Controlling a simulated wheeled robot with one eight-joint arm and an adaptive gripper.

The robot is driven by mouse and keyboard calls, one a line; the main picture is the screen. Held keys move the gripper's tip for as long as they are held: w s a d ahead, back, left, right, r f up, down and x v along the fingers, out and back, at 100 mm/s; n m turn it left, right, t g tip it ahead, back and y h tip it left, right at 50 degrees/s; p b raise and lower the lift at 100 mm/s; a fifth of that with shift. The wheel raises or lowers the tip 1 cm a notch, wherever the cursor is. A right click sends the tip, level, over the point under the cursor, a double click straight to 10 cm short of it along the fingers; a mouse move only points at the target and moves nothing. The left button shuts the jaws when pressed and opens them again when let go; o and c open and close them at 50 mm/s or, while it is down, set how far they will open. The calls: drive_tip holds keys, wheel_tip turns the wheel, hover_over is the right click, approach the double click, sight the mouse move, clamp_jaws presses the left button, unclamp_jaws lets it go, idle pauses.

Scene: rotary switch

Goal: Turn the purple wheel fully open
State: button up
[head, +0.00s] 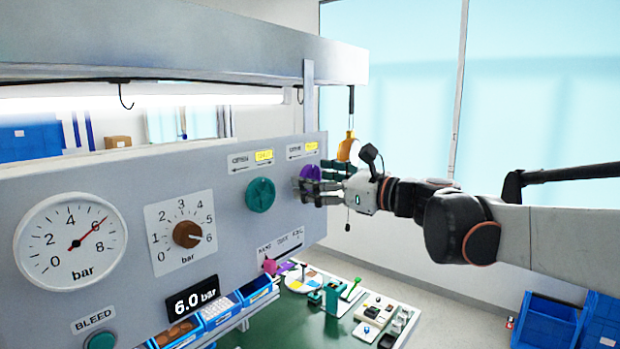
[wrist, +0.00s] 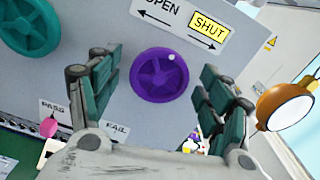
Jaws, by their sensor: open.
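The purple wheel (head: 310,174) is mounted on the right part of the grey panel, partly hidden behind my gripper in the head view. In the wrist view the purple wheel (wrist: 163,75) shows whole, with a small pale dot at its upper right rim. My gripper (head: 312,186) is in front of it. Its green-padded fingers (wrist: 155,82) are spread apart, one on each side of the wheel in the picture. The label above the wheel (wrist: 180,28) reads OPEN and SHUT with arrows, and SHUT is lit yellow.
A green wheel (head: 260,195) sits left of the purple one on the panel. Further left are a brown knob (head: 187,234) and a bar gauge (head: 70,242). A yellow-orange hanging item (head: 347,147) is close behind my gripper. Blue bins (head: 222,312) and a green bench lie below.

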drive_tip(key=shift+s+d, duration=0.15)
drive_tip(key=c, duration=1)
drive_tip(key=shift+c, duration=0.2)
